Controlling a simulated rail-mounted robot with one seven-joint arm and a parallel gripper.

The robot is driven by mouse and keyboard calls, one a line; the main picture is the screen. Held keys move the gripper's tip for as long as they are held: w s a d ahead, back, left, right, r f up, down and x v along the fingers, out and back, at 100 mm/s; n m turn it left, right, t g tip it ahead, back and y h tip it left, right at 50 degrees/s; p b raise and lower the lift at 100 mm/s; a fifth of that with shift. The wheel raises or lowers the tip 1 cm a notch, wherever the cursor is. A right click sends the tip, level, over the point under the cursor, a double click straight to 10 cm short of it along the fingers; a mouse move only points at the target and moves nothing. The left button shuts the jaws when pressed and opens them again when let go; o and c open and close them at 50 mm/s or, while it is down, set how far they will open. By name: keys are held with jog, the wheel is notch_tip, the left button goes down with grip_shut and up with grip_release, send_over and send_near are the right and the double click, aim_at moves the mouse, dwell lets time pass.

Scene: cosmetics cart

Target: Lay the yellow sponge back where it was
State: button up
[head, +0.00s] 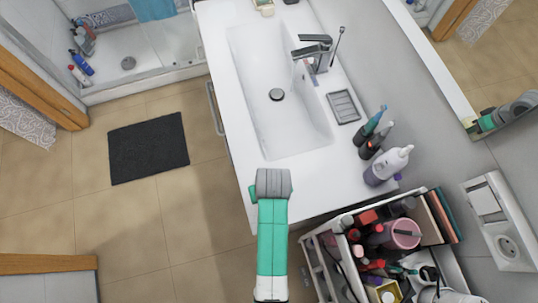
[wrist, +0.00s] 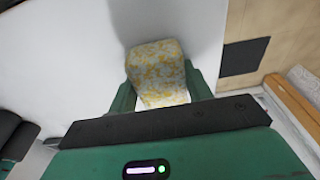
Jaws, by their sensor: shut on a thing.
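The yellow sponge (wrist: 157,70), mottled yellow and whitish, is between the two green fingers of my gripper (wrist: 160,88) in the wrist view. The gripper is shut on it. A white surface, apparently the washbasin counter (head: 219,75), lies beyond the sponge in that view. I cannot tell how high the sponge is above it. In the head view my arm reaches over the front end of the counter, and its grey part hides the gripper and sponge.
The basin (head: 270,125) with its tap (head: 318,52) lies beyond my arm. Bottles (head: 388,165) stand at the counter's right edge. A crowded cosmetics cart (head: 325,270) is at lower right. A dark mat (head: 148,147) lies on the floor at left. The strip left of the basin is clear.

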jog(key=shift+f, duration=0.2)
jog(key=o, duration=1)
jog(key=shift+c, duration=0.2)
jog(key=shift+r, duration=0.1)
notch_tip(320, 180, up, 12)
jog(key=s, duration=0.1)
jog(key=shift+s+d+p, duration=0.2)
jog(key=shift+s+p, duration=0.1)
jog(key=shift+r, duration=0.1)
